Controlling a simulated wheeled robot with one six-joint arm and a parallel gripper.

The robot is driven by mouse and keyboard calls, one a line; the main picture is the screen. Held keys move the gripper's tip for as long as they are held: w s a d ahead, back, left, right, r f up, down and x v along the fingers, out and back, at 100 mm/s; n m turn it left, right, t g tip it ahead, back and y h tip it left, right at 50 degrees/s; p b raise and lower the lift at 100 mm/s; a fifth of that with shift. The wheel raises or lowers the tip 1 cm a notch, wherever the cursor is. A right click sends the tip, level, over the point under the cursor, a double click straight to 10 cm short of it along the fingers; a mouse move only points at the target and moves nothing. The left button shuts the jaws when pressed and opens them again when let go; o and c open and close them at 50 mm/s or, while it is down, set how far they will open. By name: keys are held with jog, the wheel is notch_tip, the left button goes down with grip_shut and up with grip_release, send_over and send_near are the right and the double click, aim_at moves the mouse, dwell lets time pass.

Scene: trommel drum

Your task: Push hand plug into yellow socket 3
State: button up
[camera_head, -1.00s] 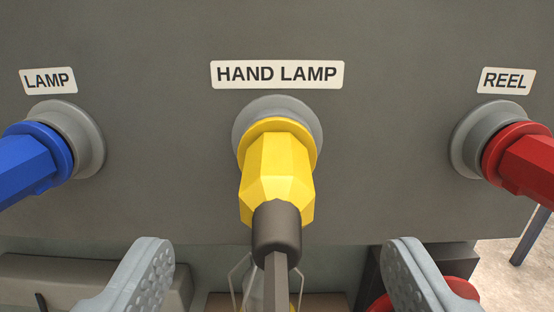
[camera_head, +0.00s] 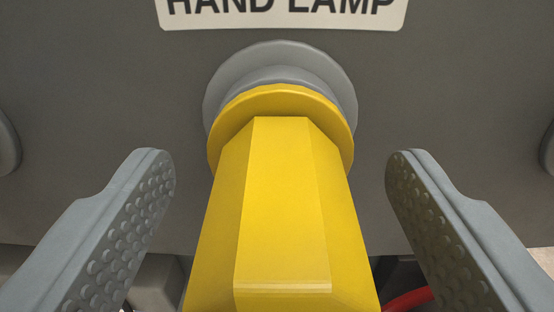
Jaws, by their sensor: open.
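The yellow plug (camera_head: 283,215) fills the middle of the view, its collar up against the round grey socket (camera_head: 280,62) under the HAND LAMP label (camera_head: 284,12). Whether it is fully seated cannot be told. My gripper (camera_head: 281,175) is open, with one studded grey finger on each side of the plug. There is a clear gap between each finger and the plug, so it is not held. The plug's rear end and cable are below the picture's edge.
The dark grey panel (camera_head: 110,90) stands behind the plug. Parts of grey sockets show at the left edge (camera_head: 8,145) and right edge (camera_head: 547,150). A red thing (camera_head: 408,299) shows low behind the right finger.

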dwell(0.8)
jog(key=c, duration=1.5)
jog(key=shift+s, duration=2.9)
jog(key=shift+c, duration=0.2)
jog(key=shift+s, duration=0.2)
jog(key=shift+s, duration=2.4)
jog(key=shift+r, duration=0.1)
jog(key=w+r, duration=0.2)
jog(key=r, duration=0.8)
jog(key=w+r, duration=0.1)
jog(key=r, duration=0.9)
jog(key=shift+w, duration=0.4)
